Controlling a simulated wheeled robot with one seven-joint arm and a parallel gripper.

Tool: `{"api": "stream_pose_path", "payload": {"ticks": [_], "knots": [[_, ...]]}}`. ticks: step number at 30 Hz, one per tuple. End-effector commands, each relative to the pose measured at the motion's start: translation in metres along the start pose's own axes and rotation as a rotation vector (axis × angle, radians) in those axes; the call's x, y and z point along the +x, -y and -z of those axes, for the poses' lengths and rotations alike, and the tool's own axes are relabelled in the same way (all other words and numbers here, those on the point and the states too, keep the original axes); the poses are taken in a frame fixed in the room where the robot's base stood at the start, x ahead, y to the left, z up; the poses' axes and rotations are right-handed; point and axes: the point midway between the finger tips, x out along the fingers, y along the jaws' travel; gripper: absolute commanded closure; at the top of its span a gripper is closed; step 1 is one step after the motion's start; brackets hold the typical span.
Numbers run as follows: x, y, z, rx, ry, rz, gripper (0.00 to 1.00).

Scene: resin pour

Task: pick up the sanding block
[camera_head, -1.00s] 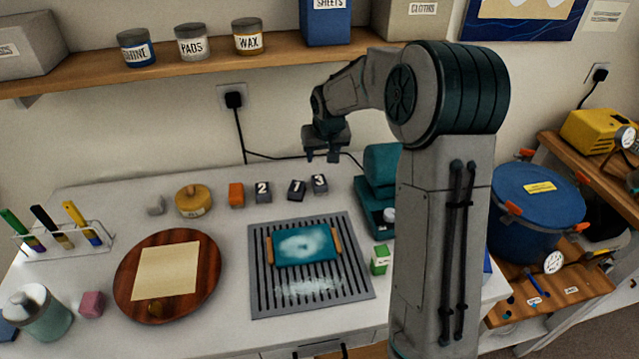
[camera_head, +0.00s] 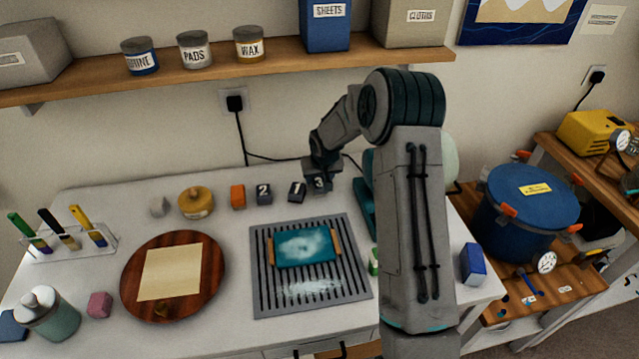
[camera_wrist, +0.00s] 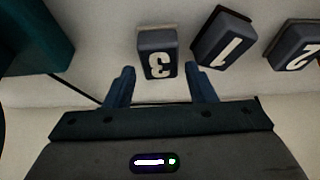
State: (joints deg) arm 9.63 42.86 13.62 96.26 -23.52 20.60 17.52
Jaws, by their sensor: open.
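Three dark blocks with white number labels stand in a row at the back of the white table. They are block 3 (camera_head: 319,185), block 1 (camera_head: 297,192) and block 2 (camera_head: 264,194). No label names a sanding block, so I cannot tell which block it is. My gripper (camera_head: 320,168) is low over block 3 and partly hides it. In the wrist view my gripper (camera_wrist: 160,71) is open, with block 3 (camera_wrist: 157,42) at and just beyond its fingertips. Block 1 (camera_wrist: 224,38) is close to the right finger. I cannot tell whether the fingers touch anything.
An orange block (camera_head: 238,196) and a yellow-brown round container (camera_head: 196,203) stand left of the numbered blocks. A grey slotted mat (camera_head: 262,304) bears a teal tray (camera_head: 305,246). A round wooden board (camera_head: 133,292), a pink block (camera_head: 99,305) and a blue box (camera_head: 473,264) also stand here.

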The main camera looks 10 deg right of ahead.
Motion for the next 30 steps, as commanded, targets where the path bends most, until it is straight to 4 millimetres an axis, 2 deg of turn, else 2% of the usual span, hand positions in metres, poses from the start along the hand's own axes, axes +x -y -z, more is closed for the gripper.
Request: {"api": "stream_pose_path", "payload": {"ticks": [6, 14, 18, 26, 30], "knots": [[0.018, 0.000, 0.001, 0.001, 0.000, 0.000, 0.50], [0.020, 0.000, 0.001, 0.001, -0.001, 0.000, 0.50], [0.020, 0.000, 0.001, 0.001, -0.001, 0.000, 0.85], [0.019, 0.000, 0.001, 0.001, -0.002, 0.000, 0.85], [0.011, -0.001, 0.005, 0.003, -0.004, -0.001, 0.85]]}}
